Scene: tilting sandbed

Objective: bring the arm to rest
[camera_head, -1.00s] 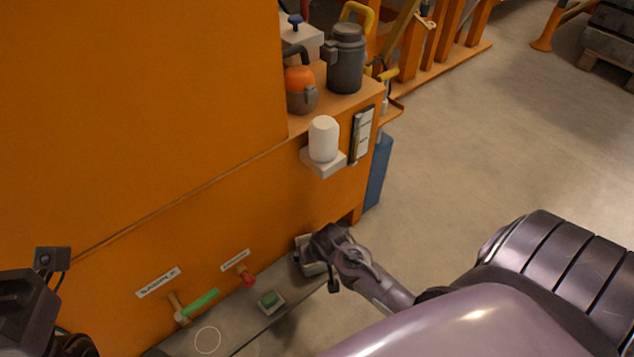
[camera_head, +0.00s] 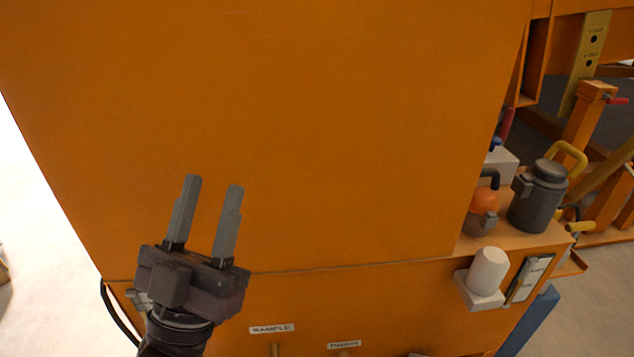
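My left gripper (camera_head: 207,218) is raised at the lower left of the head view, in front of the large orange panel (camera_head: 300,130). Its two grey fingers point up and stand apart, with nothing between them. I cannot tell how far it is from the panel. My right gripper is not in this view.
A white cylinder (camera_head: 488,268) stands on a small white bracket at the right. A dark grey canister (camera_head: 540,196) and an orange-and-grey vessel (camera_head: 482,207) stand on an orange shelf. Labels (camera_head: 272,328) mark the lower panel. Pale floor (camera_head: 40,200) lies open at the left.

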